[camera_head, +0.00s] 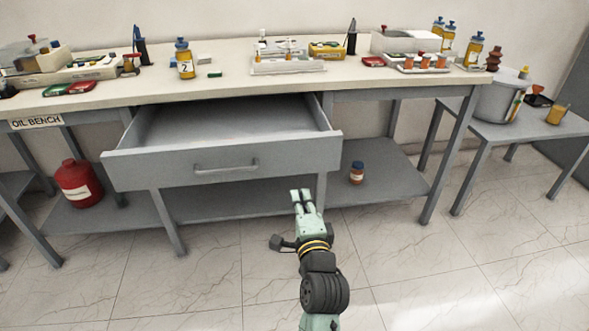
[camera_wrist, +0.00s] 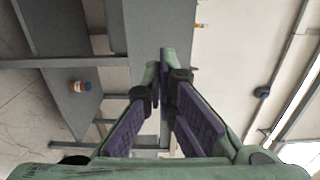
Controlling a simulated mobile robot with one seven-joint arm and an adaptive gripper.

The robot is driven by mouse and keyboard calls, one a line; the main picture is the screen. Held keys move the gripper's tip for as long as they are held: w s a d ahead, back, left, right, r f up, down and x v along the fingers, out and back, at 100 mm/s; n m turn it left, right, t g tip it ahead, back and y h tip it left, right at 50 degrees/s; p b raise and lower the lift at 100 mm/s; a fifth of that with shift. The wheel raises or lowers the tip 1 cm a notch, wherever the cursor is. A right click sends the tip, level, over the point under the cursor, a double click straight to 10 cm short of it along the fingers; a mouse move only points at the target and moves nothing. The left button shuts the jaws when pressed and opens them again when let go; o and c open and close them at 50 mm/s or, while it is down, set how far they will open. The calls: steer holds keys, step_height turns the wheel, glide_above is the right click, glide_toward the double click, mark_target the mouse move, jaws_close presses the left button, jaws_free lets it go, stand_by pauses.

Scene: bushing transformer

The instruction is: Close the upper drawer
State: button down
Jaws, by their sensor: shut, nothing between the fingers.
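The upper drawer (camera_head: 222,160) of the grey bench is pulled well out, and its inside looks empty. Its bar handle (camera_head: 226,166) is on the middle of the front panel. My gripper (camera_head: 302,196) is shut and empty. In the head view it appears below the right end of the drawer front and does not visibly touch it. In the wrist view my gripper's fingers (camera_wrist: 164,75) are together, with a grey panel behind them. I cannot tell from that view which part of the bench the panel is.
The white benchtop (camera_head: 225,62) carries bottles, racks and small boxes. A small bottle (camera_head: 357,172) stands on the lower shelf, right of the drawer; it also shows in the wrist view (camera_wrist: 77,87). A red jug (camera_head: 82,183) is at left. The floor in front is clear.

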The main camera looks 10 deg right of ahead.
mark_target(290, 158)
steer(key=w+p, duration=0.3)
steer(key=w, duration=0.9)
steer(key=shift+w+a+r, duration=0.1)
steer(key=shift+w+r, duration=0.05)
steer(key=shift+w, duration=0.65)
